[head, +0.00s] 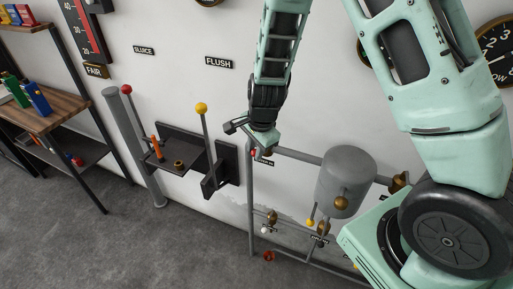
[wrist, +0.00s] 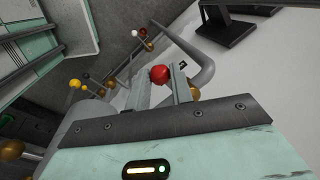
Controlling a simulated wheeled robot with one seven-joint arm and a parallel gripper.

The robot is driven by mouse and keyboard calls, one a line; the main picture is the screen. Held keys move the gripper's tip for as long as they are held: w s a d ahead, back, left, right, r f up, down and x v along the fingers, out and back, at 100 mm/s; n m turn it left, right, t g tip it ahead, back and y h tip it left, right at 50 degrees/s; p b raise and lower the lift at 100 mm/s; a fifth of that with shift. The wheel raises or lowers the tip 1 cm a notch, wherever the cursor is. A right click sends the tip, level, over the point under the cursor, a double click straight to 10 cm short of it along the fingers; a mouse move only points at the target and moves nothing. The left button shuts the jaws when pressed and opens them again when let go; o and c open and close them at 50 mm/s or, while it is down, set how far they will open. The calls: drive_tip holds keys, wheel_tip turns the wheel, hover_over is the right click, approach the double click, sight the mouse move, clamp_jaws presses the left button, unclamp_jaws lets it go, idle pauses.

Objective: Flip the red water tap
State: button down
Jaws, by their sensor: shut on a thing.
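The red water tap is a small red ball-shaped knob, which shows in the wrist view (wrist: 160,74) between the tips of my gripper's two fingers (wrist: 162,84). In the head view only a bit of the red knob (head: 254,153) shows, just under my gripper (head: 262,150), at the upper left corner of the grey pipework. The fingers are shut on the knob. The tap's stem and body are mostly hidden by the fingers, so its exact angle is hard to tell. A small dark label beside it is partly covered.
A grey tank (head: 345,180) stands right of the tap. Other taps with white (head: 266,230) and yellow (head: 311,222) knobs sit lower on the pipes, with a red fitting (head: 268,256) near the floor. A yellow-knobbed lever (head: 201,108) stands close on the left.

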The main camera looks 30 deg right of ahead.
drive_tip(key=shift+w+r, duration=0.1)
drive_tip(key=shift+w, duration=0.05)
drive_tip(key=c, duration=1.2)
unclamp_jaws()
drive_tip(key=shift+c, duration=0.2)
drive_tip(key=s+r+p, duration=0.1)
drive_tip(key=s+r, duration=0.2)
drive_tip(key=r, duration=1.4)
drive_tip(key=shift+s+d, duration=0.2)
drive_tip(key=shift+d, duration=0.1)
drive_tip(key=s+a+f+n+b, duration=0.2)
drive_tip(key=s+a+n, duration=0.2)
drive_tip(key=s+n, duration=0.3)
drive_tip(key=s+a+f+n+g+b, duration=0.1)
drive_tip(key=s+a+f+n+b, duration=0.1)
drive_tip(key=s+a+n, duration=0.3)
drive_tip(key=s+a+f+n+g+b, duration=0.1)
drive_tip(key=s+a+n, duration=0.3)
drive_tip(key=s+n, duration=0.6)
drive_tip(key=shift+s+a+f+n+b, duration=0.15)
drive_tip(key=shift+s+f+n+b, duration=0.3)
drive_tip(key=shift+n+b, duration=0.35)
